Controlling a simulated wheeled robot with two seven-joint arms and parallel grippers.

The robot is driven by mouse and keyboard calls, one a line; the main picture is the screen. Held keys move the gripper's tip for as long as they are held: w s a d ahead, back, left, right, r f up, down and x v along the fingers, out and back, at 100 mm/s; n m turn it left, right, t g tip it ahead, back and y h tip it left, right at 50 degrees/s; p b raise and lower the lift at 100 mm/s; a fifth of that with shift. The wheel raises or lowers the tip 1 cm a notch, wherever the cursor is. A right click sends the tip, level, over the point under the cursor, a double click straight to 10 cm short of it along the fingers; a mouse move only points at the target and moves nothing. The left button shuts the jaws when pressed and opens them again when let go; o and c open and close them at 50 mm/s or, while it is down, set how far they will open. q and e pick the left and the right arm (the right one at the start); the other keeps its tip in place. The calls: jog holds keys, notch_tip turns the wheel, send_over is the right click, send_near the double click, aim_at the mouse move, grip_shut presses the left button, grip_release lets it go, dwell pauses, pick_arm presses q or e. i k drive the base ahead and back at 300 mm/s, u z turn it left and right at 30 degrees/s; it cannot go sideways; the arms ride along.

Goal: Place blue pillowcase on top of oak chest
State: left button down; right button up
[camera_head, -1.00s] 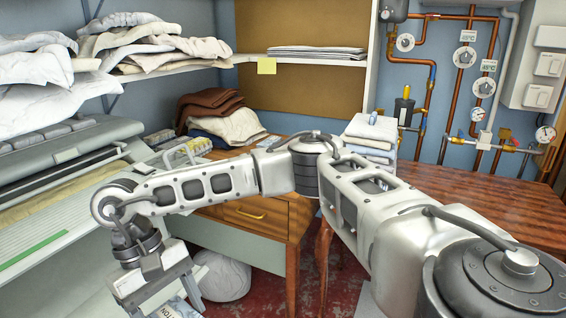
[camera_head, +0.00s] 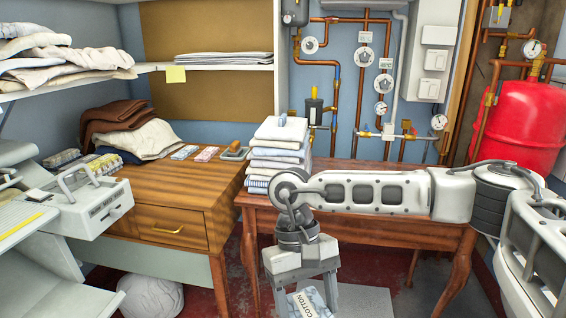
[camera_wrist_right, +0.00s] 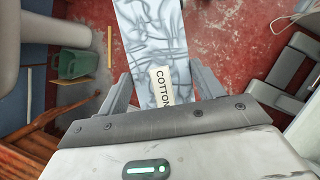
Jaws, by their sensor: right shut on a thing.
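My right gripper (camera_head: 304,290) is shut on a flat pale blue-white cloth piece with grey-blue squiggles and a COTTON label, seemingly the blue pillowcase (camera_head: 312,303). The cloth also shows between the fingers of my right gripper (camera_wrist_right: 165,90) in the right wrist view, where the pillowcase (camera_wrist_right: 152,35) extends past the fingertips over the red floor. The oak chest (camera_head: 165,208) stands left of the gripper, with a yellow-handled drawer; its top has bare wood at the front. My left gripper is out of view.
Brown and cream cloths (camera_head: 130,132), small boxes and a brush-like item (camera_head: 235,152) lie toward the chest top's back. A folded linen stack (camera_head: 278,155) stands on the red-brown table (camera_head: 400,200). The ironer (camera_head: 95,208) is left; a white bundle (camera_head: 150,297) lies below.

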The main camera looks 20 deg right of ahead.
aim_at(198, 185)
jog(key=z, duration=0.65)
jog(key=i, duration=1.35)
jog(key=u, duration=1.8)
